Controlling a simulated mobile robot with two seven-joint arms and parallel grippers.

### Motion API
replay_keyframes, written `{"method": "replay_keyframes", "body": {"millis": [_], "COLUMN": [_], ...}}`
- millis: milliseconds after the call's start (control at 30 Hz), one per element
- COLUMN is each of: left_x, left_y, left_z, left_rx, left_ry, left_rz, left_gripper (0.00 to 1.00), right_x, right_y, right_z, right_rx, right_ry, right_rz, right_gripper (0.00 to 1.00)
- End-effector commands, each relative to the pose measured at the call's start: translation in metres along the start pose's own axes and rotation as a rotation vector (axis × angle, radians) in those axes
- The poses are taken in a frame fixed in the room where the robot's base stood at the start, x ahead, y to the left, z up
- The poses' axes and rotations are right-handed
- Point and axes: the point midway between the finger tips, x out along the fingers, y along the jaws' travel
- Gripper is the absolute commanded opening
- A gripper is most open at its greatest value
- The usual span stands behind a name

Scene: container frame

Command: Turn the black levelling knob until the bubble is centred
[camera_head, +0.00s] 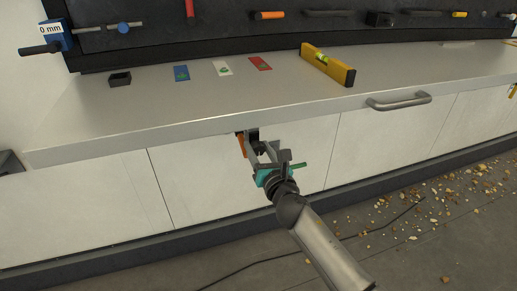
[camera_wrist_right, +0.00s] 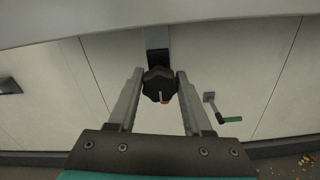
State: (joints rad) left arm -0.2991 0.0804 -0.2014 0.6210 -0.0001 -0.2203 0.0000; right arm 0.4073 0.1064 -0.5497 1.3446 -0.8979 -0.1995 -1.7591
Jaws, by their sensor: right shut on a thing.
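The black lobed knob (camera_wrist_right: 159,84) hangs on a dark bracket below the worktop's front edge, with a small orange mark on its lower side. My right gripper (camera_wrist_right: 160,77) is shut on this knob, one finger on each side. In the head view, my right gripper (camera_head: 250,144) reaches up to the worktop's front edge, and the knob is hard to make out there. The yellow spirit level (camera_head: 328,66) lies on the worktop at the right, with a green vial (camera_head: 321,58). The bubble is too small to place. My left gripper is out of view.
Blue (camera_head: 181,73), white (camera_head: 222,68) and red (camera_head: 260,63) cards and a small black box (camera_head: 120,79) lie on the worktop. A bar handle (camera_head: 399,101) sticks out from the front panel. A green-ended crank (camera_wrist_right: 222,112) is right of the gripper. Debris (camera_head: 430,205) litters the floor.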

Motion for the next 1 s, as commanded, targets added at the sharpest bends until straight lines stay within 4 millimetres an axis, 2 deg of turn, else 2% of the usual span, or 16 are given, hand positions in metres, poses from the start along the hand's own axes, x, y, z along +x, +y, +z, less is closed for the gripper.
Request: {"method": "replay_keyframes", "body": {"millis": [267, 467, 1000], "left_x": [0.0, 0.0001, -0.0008], "left_y": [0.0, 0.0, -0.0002], "left_z": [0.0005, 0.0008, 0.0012], "left_rx": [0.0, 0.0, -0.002], "left_ry": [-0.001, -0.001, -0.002], "left_rz": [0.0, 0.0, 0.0], "left_gripper": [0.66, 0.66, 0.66], "right_x": [-0.0002, -0.0003, -0.0003], "right_y": [-0.0003, -0.0007, -0.0008], "right_z": [-0.0006, -0.0008, -0.0012], "right_rx": [0.019, 0.101, 0.578], "right_ry": [0.001, 0.001, 0.002], "right_rz": [0.0, -0.001, -0.002], "right_gripper": [0.0, 0.0, 0.0]}}
